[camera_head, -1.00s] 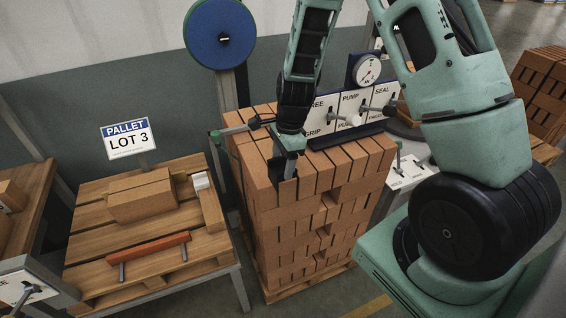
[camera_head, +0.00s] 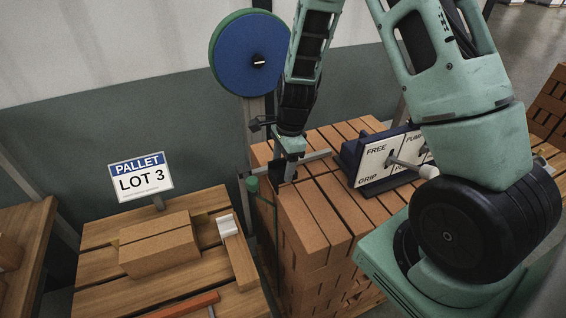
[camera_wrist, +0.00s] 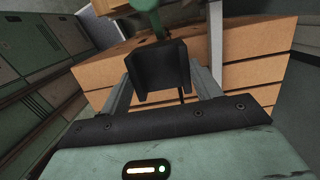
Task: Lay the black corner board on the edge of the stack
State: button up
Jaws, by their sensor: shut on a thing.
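The stack of orange-brown bricks (camera_head: 318,215) stands in the middle of the head view. My gripper (camera_head: 288,160) is at its left top edge, beside a metal bar. In the wrist view my gripper (camera_wrist: 160,82) is shut on the black corner board (camera_wrist: 157,66), a short, dark angled piece between the two fingers. Brick faces of the stack (camera_wrist: 248,68) show behind and to the right of the board. In the head view the board is mostly hidden by the gripper. I cannot tell whether it touches the bricks.
A bar with a green knob (camera_head: 252,184) stands at the stack's left edge, close to my gripper. A lever panel (camera_head: 375,166) sits on top of the stack. A blue reel (camera_head: 236,62) stands behind.

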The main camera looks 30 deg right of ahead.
jog(key=shift+w+f, duration=0.15)
jog(key=shift+f, duration=0.1)
notch_tip(320, 180, down, 6)
jog(key=b, duration=0.6)
jog(key=shift+f, duration=0.25)
jog(key=shift+f+b, duration=0.45)
jog(key=o, duration=1.1)
jog(key=shift+r, duration=0.1)
